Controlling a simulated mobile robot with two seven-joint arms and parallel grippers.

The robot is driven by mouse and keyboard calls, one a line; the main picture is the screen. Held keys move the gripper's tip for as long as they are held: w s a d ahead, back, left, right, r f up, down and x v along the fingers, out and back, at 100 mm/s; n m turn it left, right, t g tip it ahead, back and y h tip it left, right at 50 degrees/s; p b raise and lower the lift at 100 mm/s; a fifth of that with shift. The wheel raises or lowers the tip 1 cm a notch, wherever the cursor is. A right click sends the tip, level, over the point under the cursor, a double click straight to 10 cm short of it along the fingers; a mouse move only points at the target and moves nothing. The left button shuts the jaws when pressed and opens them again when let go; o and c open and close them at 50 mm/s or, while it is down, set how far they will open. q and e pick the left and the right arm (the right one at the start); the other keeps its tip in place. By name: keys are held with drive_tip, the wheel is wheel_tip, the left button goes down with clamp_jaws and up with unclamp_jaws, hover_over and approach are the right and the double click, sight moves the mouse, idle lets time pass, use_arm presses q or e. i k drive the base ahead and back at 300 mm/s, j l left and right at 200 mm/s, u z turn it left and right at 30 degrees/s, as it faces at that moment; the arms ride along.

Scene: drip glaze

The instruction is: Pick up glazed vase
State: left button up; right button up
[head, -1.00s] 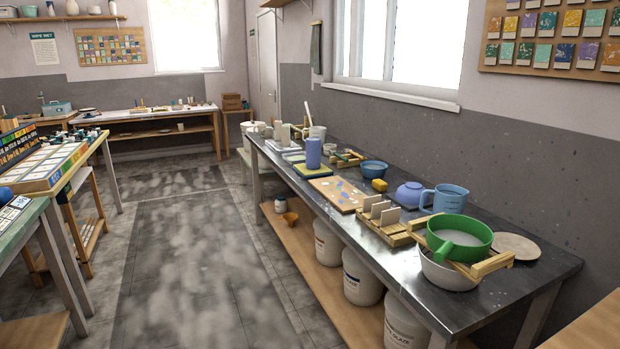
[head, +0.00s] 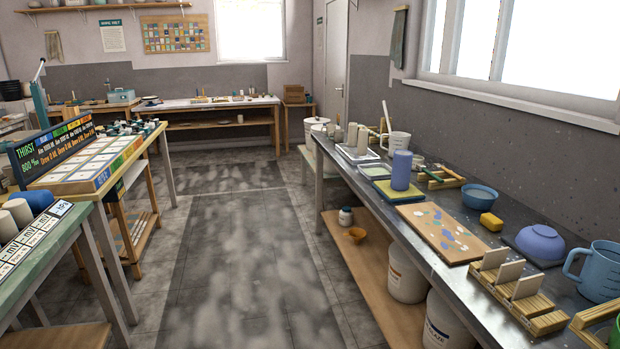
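Neither of my grippers is in view.
The long dark worktable (head: 470,222) also bears a blue bowl (head: 479,197), a yellow sponge (head: 491,222), an upturned purple bowl (head: 541,242), a blue jug (head: 601,272) and a wooden rack (head: 513,298). Tables stand at left. The floor aisle (head: 255,255) between is clear.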

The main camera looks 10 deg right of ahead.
sight(402, 159)
drive_tip(key=i, duration=0.55)
drive_tip(key=i+j+z, duration=0.15)
drive_tip(key=i, duration=0.35)
drive_tip(key=i+j, duration=0.1)
drive_tip(key=i, duration=0.45)
drive_tip(key=i+j+z, duration=0.1)
drive_tip(key=i+z, duration=0.25)
drive_tip(key=i+j+z, duration=0.2)
drive_tip(key=z, duration=0.15)
drive_tip(key=i+j+z, duration=0.4)
drive_tip(key=l, duration=0.1)
